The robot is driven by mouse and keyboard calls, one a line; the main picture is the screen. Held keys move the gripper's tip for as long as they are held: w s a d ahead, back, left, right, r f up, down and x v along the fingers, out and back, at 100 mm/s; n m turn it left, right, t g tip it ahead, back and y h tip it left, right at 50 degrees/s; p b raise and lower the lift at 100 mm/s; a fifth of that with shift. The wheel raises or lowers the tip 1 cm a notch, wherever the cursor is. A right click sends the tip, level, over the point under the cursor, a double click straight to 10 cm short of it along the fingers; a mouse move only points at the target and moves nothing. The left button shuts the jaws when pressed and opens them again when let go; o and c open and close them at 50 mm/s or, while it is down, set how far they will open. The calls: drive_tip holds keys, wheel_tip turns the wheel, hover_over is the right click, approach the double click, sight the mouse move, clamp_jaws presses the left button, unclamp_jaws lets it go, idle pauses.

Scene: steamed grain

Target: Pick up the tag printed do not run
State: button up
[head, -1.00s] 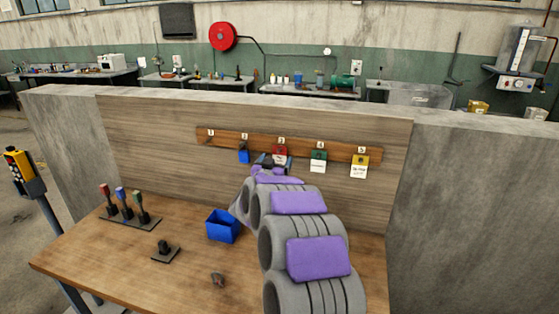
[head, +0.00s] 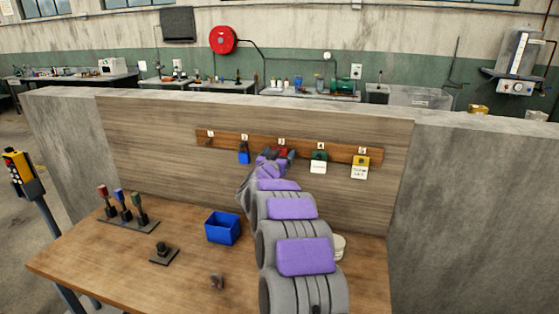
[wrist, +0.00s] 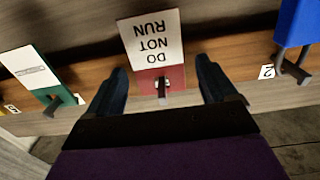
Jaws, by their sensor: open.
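The tag printed DO NOT RUN (wrist: 153,45) has a red top and a white lower part. It hangs on a hook at position 3 of the wooden rail and appears upside down in the wrist view. In the head view only its red top (head: 282,150) shows clearly; my gripper hides the rest. My gripper (wrist: 161,66) is open, with one dark finger on each side of the tag. Gaps show between the fingers and the tag. In the head view, my gripper (head: 277,156) is at the rail in front of the tag.
A blue bin (head: 222,228), a small black-based item (head: 163,254) and a stand of handles (head: 126,212) are on the table.

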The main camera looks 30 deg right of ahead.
drive_tip(key=c, duration=1.1)
drive_tip(key=shift+r, duration=0.2)
